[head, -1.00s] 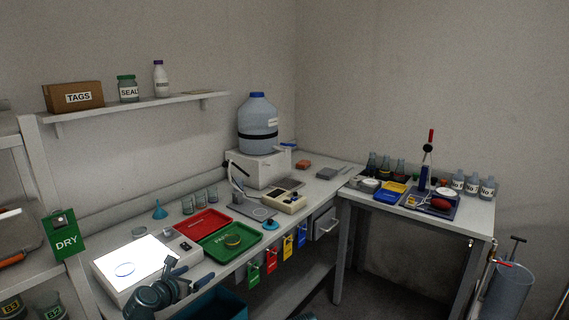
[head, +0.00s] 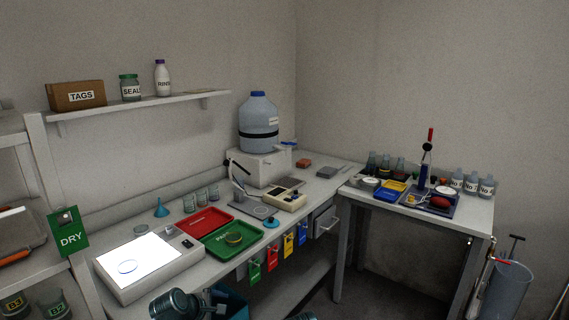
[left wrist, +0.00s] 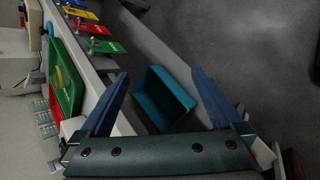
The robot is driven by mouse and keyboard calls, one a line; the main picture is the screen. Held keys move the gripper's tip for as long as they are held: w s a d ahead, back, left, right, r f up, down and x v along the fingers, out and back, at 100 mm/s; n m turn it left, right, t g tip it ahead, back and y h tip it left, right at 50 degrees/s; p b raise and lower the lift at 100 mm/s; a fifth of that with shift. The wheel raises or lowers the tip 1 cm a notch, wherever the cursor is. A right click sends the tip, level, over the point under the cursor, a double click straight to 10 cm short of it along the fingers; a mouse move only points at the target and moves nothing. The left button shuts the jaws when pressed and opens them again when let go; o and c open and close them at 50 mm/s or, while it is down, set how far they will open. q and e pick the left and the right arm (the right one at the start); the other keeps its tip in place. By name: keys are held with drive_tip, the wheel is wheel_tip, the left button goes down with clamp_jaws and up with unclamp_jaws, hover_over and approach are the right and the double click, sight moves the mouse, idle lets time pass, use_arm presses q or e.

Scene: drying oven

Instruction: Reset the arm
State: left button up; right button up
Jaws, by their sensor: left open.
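My left arm shows at the bottom of the head view, with the left gripper (head: 218,298) low in front of the bench's front edge. In the left wrist view the left gripper (left wrist: 160,103) has its two blue fingers spread wide with nothing between them. A teal bin (left wrist: 168,97) on the floor shows beyond the fingers. A small dark rounded part at the bottom edge of the head view may belong to my right arm; my right gripper does not show.
A light box (head: 150,262) with a round dish, a red tray (head: 205,220) and a green tray (head: 232,238) lie on the bench. Coloured tags (head: 272,257) hang from its front edge. A shelf rack (head: 45,190) with a DRY sign stands at left.

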use_arm(q)
drive_tip(key=s+f+m+g+y, duration=0.25)
drive_tip(key=s+m, duration=0.35)
drive_tip(key=m, duration=0.3)
drive_tip(key=s+f+m+g+y, duration=0.2)
drive_tip(key=s+f+m+g, duration=0.15)
drive_tip(key=s+m, duration=0.45)
drive_tip(key=s+d+r+m+g+y+p, duration=0.1)
drive_tip(key=s+d+r+m+p, duration=0.3)
drive_tip(key=d+r+p, duration=0.4)
drive_tip(key=d+r, duration=0.1)
drive_tip(key=d, duration=0.2)
drive_tip(key=shift+s+d+m+g+p, duration=0.3)
drive_tip(key=shift+s+d+p, duration=0.05)
drive_tip(key=shift+d, duration=0.05)
